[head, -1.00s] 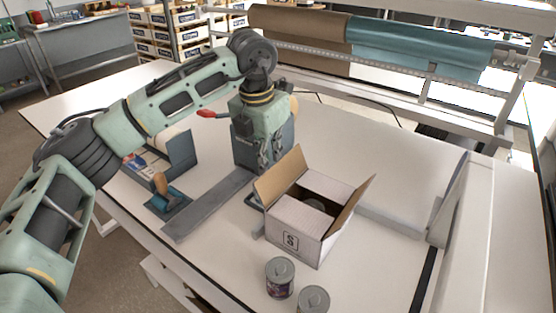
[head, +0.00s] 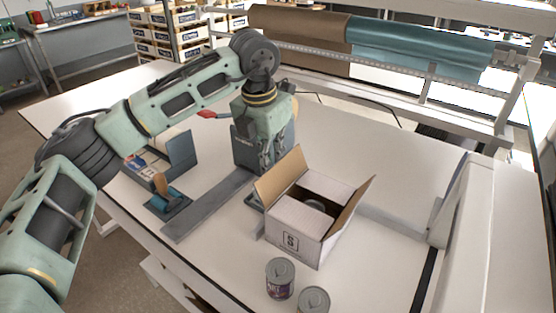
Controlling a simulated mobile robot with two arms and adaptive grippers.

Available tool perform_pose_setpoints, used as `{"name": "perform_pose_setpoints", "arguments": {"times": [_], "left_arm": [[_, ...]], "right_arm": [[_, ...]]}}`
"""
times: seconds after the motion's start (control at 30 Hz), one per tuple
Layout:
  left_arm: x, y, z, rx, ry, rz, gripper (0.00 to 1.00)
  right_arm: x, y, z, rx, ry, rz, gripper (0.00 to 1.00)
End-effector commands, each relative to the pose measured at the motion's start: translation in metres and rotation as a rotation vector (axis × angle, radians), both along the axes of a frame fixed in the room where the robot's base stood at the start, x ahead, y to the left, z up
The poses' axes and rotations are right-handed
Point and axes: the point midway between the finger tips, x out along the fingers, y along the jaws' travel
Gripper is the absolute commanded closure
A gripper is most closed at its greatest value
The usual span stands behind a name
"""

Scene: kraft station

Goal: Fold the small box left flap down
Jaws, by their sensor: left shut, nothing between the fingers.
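The small box (head: 303,237) stands on the white table, marked with an S on its front. Its left flap (head: 278,174) sticks up and leans outward. Its right flap (head: 353,206) also stands up and outward. White inner flaps partly cover the opening, and a round can-like thing (head: 315,204) shows in the gap. My left gripper (head: 268,164) points down, shut and empty, just left of the left flap. I cannot tell whether it touches the flap. My right gripper is not in view.
Two cans (head: 280,278) stand in front of the box. A grey metal bar (head: 208,206) and a blue tape dispenser (head: 168,201) lie left of it. A paper roll rack (head: 400,85) stands behind. The table right of the box is mostly clear.

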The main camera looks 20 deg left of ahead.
Motion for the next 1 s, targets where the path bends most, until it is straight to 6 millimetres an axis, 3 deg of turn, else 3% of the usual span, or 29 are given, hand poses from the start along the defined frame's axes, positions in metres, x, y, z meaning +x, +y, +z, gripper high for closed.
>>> {"name": "perform_pose_setpoints", "arguments": {"times": [0.5, 1.0], "left_arm": [[-0.016, -0.044, 0.002, 0.001, 0.000, -0.003, 1.00], [-0.019, -0.050, 0.001, 0.000, 0.000, -0.001, 1.00]], "right_arm": [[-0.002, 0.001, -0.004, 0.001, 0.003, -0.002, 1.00], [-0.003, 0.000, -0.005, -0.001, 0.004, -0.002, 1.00]]}}
